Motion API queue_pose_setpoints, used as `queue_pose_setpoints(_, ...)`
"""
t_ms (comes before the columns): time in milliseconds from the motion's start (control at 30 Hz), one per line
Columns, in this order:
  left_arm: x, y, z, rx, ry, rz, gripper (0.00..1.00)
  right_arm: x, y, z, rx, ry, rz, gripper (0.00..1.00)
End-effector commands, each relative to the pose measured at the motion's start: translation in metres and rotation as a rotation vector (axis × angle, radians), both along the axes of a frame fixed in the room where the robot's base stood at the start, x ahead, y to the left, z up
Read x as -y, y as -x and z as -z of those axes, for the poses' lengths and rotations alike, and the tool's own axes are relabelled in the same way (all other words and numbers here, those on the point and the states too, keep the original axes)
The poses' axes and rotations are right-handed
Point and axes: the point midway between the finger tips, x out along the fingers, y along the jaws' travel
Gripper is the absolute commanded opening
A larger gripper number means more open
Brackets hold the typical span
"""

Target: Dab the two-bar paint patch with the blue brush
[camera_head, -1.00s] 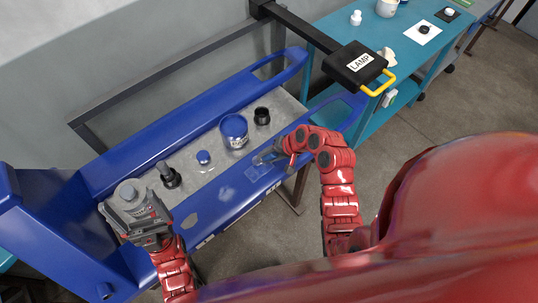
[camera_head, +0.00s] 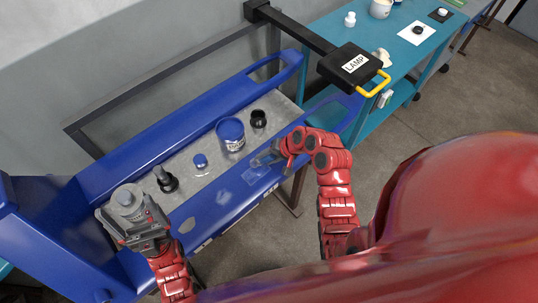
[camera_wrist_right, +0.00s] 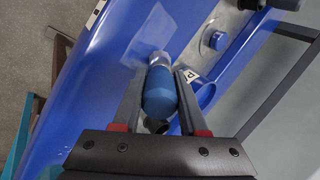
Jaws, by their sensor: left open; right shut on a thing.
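My right gripper (camera_head: 258,160) is shut on the blue brush (camera_wrist_right: 160,92), low over the near side of the blue frame. In the right wrist view the brush's blue handle is between the fingers, its pale end towards the frame. Whether that end touches the surface I cannot tell. A pale bluish patch (camera_head: 253,176) lies just below this gripper in the head view; a greyish patch (camera_head: 224,196) lies further left. I cannot read which is the two-bar one. My left gripper (camera_head: 122,220) is open at the frame's left end; its fingertips are unclear.
On the grey panel stand a blue-topped jar (camera_head: 231,134), a black pot (camera_head: 258,118), a small blue-topped item (camera_head: 201,161) and a dark holder (camera_head: 166,180).

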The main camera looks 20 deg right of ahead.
Motion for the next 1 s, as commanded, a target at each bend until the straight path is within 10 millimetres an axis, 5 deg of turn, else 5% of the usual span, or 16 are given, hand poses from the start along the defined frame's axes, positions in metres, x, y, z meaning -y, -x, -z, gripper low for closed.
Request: queue_pose_setpoints(1000,0.0,0.0,0.003,0.0,0.0,0.0,0.92,0.013,-0.004,-0.001,-0.002,0.0,-0.001,0.0)
